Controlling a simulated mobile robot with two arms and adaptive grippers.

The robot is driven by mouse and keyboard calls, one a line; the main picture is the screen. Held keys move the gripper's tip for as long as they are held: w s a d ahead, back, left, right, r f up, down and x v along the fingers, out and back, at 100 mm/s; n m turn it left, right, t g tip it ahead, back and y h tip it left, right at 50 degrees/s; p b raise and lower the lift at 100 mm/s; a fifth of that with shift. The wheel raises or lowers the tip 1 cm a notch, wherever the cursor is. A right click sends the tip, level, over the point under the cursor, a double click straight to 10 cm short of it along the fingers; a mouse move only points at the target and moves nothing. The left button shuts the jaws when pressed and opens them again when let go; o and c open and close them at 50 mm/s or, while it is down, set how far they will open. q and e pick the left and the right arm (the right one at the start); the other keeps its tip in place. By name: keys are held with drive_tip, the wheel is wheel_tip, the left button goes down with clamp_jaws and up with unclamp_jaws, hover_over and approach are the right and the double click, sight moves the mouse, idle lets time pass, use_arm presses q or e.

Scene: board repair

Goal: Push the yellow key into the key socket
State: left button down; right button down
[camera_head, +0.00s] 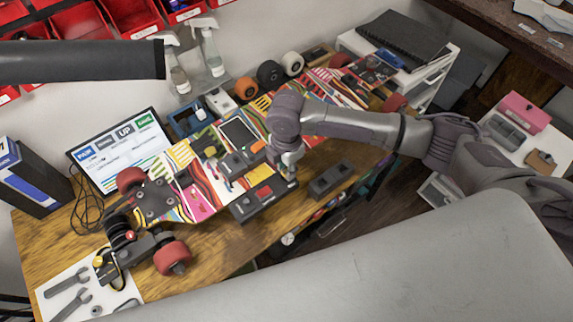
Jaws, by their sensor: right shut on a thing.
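My right gripper (289,174) points down over the right end of a black box (249,207) with a red part on top, at the front edge of the skateboard. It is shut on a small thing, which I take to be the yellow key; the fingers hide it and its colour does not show. The key socket cannot be made out clearly; the black box's right end, under the fingers, is partly covered. I cannot tell whether the key touches the socket. My left gripper is not in view.
The colourful skateboard (187,185) lies across the wooden table (215,250). A dark block (331,180) stands right of the black box. A display (122,150), spray bottles (211,50) and several wheels are behind. Wrenches (68,283) lie on a white mat at front left.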

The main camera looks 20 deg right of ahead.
idle(0.5)
drive_tip(key=shift+p, duration=0.85)
idle(0.6)
drive_tip(key=shift+f, duration=0.45)
idle(0.7)
drive_tip(key=shift+f+p, duration=0.1)
drive_tip(key=shift+p, duration=0.25)
drive_tip(key=shift+f, duration=0.5)
idle(1.1)
drive_tip(key=c, duration=0.9)
unclamp_jaws()
